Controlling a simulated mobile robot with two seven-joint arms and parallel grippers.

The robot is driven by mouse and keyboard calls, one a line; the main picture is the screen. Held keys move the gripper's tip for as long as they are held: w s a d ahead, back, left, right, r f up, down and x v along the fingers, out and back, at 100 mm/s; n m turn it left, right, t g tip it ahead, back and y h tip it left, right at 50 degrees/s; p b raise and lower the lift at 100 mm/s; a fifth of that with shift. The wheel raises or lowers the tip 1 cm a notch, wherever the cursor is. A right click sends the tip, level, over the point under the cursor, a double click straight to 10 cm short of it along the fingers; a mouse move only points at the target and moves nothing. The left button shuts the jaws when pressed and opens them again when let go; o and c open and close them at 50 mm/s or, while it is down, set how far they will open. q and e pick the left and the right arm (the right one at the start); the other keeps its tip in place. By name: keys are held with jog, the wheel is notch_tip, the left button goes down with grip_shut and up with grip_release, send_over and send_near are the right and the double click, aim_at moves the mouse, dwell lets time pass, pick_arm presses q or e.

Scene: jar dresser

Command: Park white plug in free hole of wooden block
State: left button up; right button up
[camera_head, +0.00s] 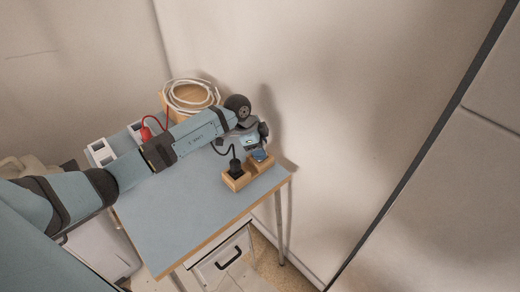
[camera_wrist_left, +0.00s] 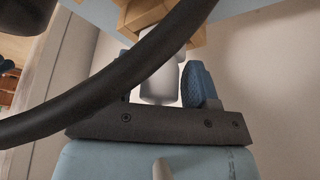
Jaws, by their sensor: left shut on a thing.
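The wooden block (camera_head: 238,184) sits near the right corner of the blue-grey table, with a black plug (camera_head: 235,165) upright in its left part. My left gripper (camera_head: 261,155) is over the block's right part, fingers pointing down. In the left wrist view, the gripper (camera_wrist_left: 165,88) is shut on the white plug (camera_wrist_left: 158,88), whose far end meets or overlaps the wooden block (camera_wrist_left: 150,14). I cannot tell whether the plug is in the hole. A thick black cable (camera_wrist_left: 110,88) crosses in front and hides the left finger and part of the plug.
A wooden box (camera_head: 206,98) with a coiled white cable (camera_head: 185,98) stands at the back by the wall. A red plug (camera_head: 146,132) stands at white sockets (camera_head: 101,152) on the left. The table's front half (camera_head: 180,215) is clear. Walls close in behind and right.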

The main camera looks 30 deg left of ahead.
pick_arm(q)
jog(key=shift+f, duration=0.55)
jog(key=o, duration=0.9)
